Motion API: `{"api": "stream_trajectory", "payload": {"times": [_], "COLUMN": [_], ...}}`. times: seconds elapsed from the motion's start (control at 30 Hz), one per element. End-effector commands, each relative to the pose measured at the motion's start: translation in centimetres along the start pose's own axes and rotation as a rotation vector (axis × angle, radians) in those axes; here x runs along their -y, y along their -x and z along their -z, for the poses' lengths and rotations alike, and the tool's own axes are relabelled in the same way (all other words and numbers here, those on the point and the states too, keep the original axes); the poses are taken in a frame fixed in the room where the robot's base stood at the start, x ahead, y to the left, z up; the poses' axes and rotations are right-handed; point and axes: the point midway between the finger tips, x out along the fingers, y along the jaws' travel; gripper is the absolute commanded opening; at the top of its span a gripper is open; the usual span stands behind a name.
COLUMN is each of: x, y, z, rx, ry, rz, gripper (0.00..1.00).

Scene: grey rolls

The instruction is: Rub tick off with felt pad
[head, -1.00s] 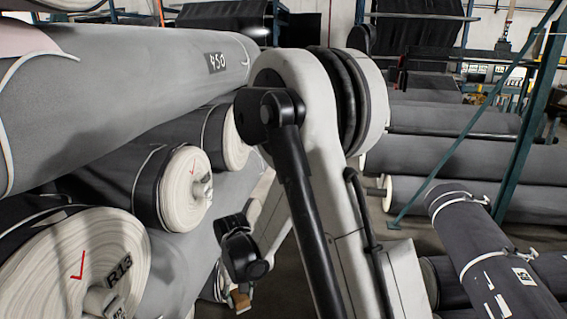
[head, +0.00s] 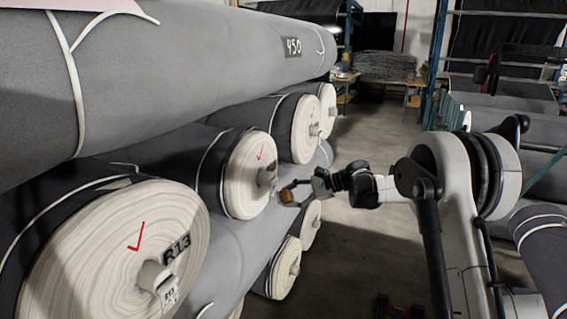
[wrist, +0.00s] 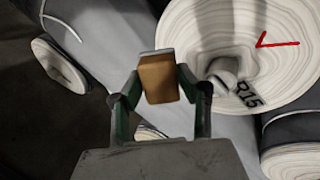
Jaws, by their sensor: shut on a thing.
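My gripper (head: 291,190) is shut on a small brown felt pad (head: 286,196), which also shows between the fingers in the wrist view (wrist: 158,80). The pad is in the air, just right of the end of a pale roll (head: 248,178) with a red tick (head: 262,153). In the wrist view a roll end marked R15 (wrist: 235,50) fills the upper right, with a red tick (wrist: 277,42) right of its core. The pad appears left of that core, apart from the tick. A nearer roll end marked R13 (head: 110,255) carries another red tick (head: 136,237).
More roll ends stand behind (head: 305,130) and below (head: 285,268) the gripper. Open floor (head: 365,240) lies right of the stack. Racking (head: 437,70) stands at the back.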

Motion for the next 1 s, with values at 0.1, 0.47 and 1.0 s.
{"api": "stream_trajectory", "payload": {"times": [0.1, 0.47, 1.0], "x": [5.3, 14.2, 14.4], "y": [-0.7, 0.6, 0.8], "z": [-0.5, -1.9, -2.2], "rx": [0.048, 0.123, 0.129], "ry": [-0.041, -0.050, -0.049], "rz": [0.211, 0.463, 0.466], "gripper": [0.15, 0.15, 0.15]}}
